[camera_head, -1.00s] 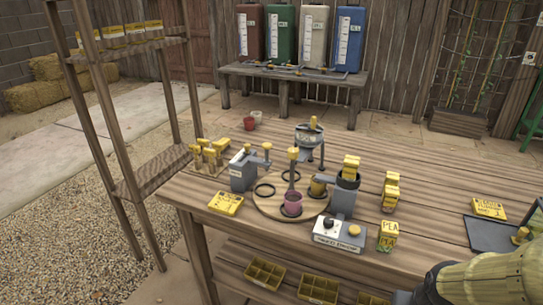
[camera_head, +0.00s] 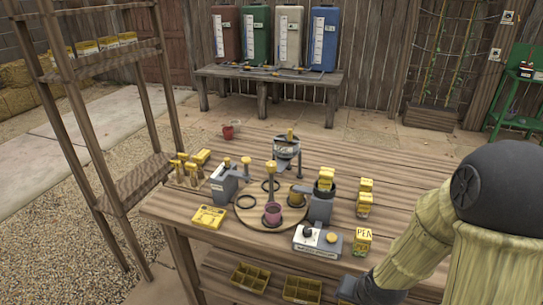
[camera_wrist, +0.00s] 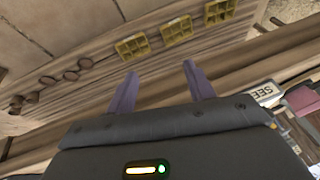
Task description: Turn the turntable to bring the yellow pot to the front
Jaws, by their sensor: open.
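The round wooden turntable (camera_head: 243,213) lies on the workbench. A pink-purple pot (camera_head: 272,214) stands at its front edge. A yellow pot (camera_head: 296,196) stands at its right side, beside a dark grey device and partly hidden. In the head view my arm enters at the right and the fingers do not show.
A grey control box (camera_head: 318,241) sits in front of the turntable, with a PEA packet (camera_head: 362,241) to its right. A yellow tray (camera_head: 208,217) lies to the left. Yellow divided trays (camera_head: 302,288) sit on the lower shelf. A tall wooden shelf (camera_head: 125,188) stands at left.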

